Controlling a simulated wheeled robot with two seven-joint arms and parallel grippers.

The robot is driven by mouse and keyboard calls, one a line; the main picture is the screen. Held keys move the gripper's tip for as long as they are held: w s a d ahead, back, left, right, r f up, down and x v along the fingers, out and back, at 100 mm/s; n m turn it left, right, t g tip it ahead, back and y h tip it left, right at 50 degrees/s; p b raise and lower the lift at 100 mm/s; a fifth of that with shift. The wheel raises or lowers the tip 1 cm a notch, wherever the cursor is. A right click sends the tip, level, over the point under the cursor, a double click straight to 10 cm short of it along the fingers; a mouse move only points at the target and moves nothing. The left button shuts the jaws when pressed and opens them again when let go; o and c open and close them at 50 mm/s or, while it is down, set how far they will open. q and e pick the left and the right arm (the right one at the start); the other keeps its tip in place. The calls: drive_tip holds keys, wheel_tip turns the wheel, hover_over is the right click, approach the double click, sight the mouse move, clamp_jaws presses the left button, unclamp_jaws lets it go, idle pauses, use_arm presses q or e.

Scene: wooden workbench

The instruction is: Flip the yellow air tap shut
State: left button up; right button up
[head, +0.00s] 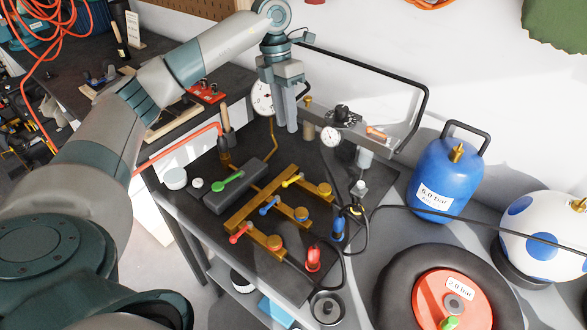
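The yellow air tap (292,181) is a small yellow lever on the far branch of a brass manifold (262,203) on the dark bench top. Its lever slants up to the right, crosswise to its branch. A blue tap (269,207) and a red tap (240,234) sit on the nearer branches, with levers at a similar slant. My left gripper (288,128) hangs above the back of the bench, fingers down, beyond the yellow tap and apart from it. Its fingers look close together and hold nothing visible; their gap is unclear. My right gripper is out of view.
A black block with a green lever (228,181) lies left of the manifold. Behind stand a gauge panel (345,128) and a black tube frame (425,105). A blue tank (446,180) and a tyre (395,285) are at right. Black hoses (341,262) loop near the right edge.

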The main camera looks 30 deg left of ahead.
sight(293, 180)
use_arm(q)
drive_tip(key=d+f+p, duration=0.1)
drive_tip(key=f, duration=0.4)
drive_tip(key=s+d+f+p, duration=0.1)
drive_tip(key=f+p, duration=0.1)
drive_tip(key=f, duration=0.3)
drive_tip(key=d+f+p, duration=0.1)
drive_tip(key=f+p, duration=0.1)
drive_tip(key=f, duration=0.4)
drive_tip(key=shift+s, duration=0.15)
clamp_jaws()
